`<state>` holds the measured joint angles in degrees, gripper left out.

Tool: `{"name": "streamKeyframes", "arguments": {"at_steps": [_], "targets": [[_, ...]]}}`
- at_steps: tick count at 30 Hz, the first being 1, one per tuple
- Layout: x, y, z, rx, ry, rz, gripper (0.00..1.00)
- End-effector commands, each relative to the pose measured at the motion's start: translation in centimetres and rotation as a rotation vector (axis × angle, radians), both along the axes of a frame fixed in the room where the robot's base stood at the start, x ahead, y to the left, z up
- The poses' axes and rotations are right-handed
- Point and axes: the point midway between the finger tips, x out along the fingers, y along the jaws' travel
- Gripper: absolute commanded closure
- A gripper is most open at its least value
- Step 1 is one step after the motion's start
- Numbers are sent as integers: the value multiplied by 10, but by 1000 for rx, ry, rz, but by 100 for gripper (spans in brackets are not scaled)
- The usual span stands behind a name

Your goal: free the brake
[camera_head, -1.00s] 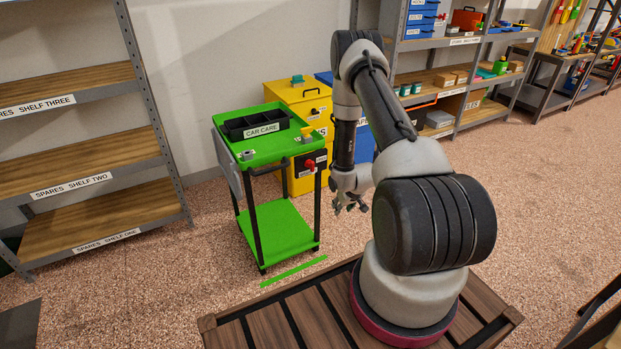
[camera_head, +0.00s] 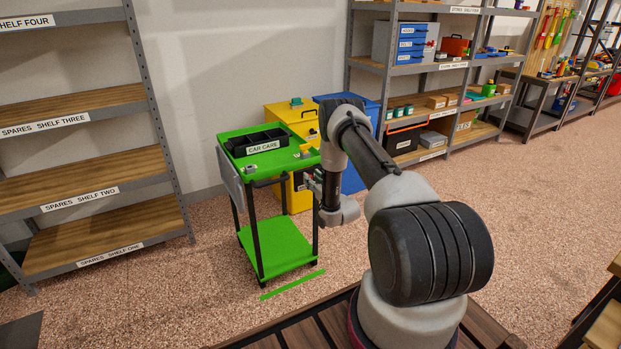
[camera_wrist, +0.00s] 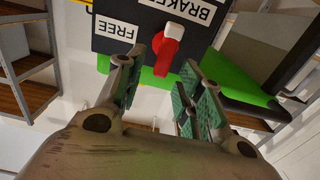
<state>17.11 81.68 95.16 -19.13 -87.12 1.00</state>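The green cart (camera_head: 277,245) stands left of my arm. In the wrist view, its dark brake panel (camera_wrist: 105,42) appears upside down, with white labels reading FREE (camera_wrist: 117,27) and BRAKE (camera_wrist: 190,11). In the head view, my gripper (camera_head: 314,186) is beside the cart's right side; the lever cannot be made out there.
A black CAR CARE tray (camera_head: 255,143) sits on the cart top. Yellow (camera_head: 295,200) and blue (camera_head: 352,178) bins stand behind the cart. Spares shelves (camera_head: 100,196) stand at the left. A green line (camera_head: 293,284) marks the floor in front of the cart.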

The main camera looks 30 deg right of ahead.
Motion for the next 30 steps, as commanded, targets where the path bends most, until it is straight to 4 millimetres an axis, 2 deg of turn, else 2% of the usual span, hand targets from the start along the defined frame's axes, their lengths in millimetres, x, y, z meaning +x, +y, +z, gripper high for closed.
{"name": "streamKeyframes", "arguments": {"at_steps": [6, 14, 21, 30], "targets": [[21, 1, -1, 1, 1, 0, 63], [23, 1, -1, 1, 2, 0, 63], [23, 1, -1, 1, 2, 0, 100], [23, 1, -1, -17, 1, 0, 100]]}}
